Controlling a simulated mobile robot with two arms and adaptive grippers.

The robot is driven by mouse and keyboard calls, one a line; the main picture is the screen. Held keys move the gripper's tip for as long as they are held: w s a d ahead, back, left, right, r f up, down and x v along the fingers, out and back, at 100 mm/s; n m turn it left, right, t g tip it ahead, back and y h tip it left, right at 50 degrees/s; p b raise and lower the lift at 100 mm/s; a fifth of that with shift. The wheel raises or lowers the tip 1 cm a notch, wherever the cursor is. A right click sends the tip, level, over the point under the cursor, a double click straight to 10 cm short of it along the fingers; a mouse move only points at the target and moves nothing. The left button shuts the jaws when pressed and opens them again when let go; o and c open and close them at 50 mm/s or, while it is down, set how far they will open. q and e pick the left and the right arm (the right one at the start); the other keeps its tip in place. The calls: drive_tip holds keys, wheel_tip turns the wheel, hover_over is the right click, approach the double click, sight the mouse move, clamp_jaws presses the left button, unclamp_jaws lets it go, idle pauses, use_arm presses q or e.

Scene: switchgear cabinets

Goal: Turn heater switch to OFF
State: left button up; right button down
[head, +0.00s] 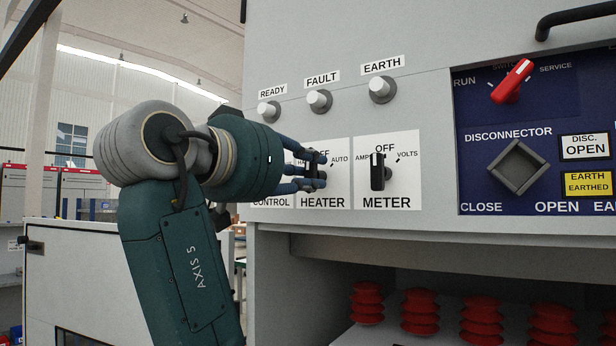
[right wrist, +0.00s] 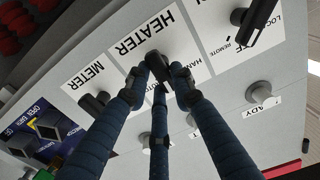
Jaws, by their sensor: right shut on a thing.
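The heater switch (head: 311,172) is a small black knob on a white HEATER plate (head: 337,193) marked OFF at the top and AUTO at the right. It also shows in the right wrist view (right wrist: 158,64). My right gripper (head: 319,171) has its blue fingers closed around the knob. In the right wrist view the fingertips (right wrist: 160,78) sit on both sides of it. The fingers cover much of the knob and the left of its plate, so I cannot tell its pointing direction. My left gripper is not in view.
The METER switch (head: 377,171) stands close to the right, pointing up to OFF. READY, FAULT and EARTH lamps (head: 319,100) stick out above. A blue panel with a red switch (head: 512,81) is farther right. Red insulators (head: 420,311) stand in the open bay below.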

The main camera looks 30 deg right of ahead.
drive_tip(key=shift+r+n, duration=0.1)
drive_tip(key=shift+n, duration=0.2)
drive_tip(key=c, duration=1.5)
unclamp_jaws()
drive_tip(key=shift+a, duration=0.1)
drive_tip(key=v, duration=1.1)
drive_tip(key=shift+s+a, duration=0.2)
drive_tip(key=shift+a, duration=0.15)
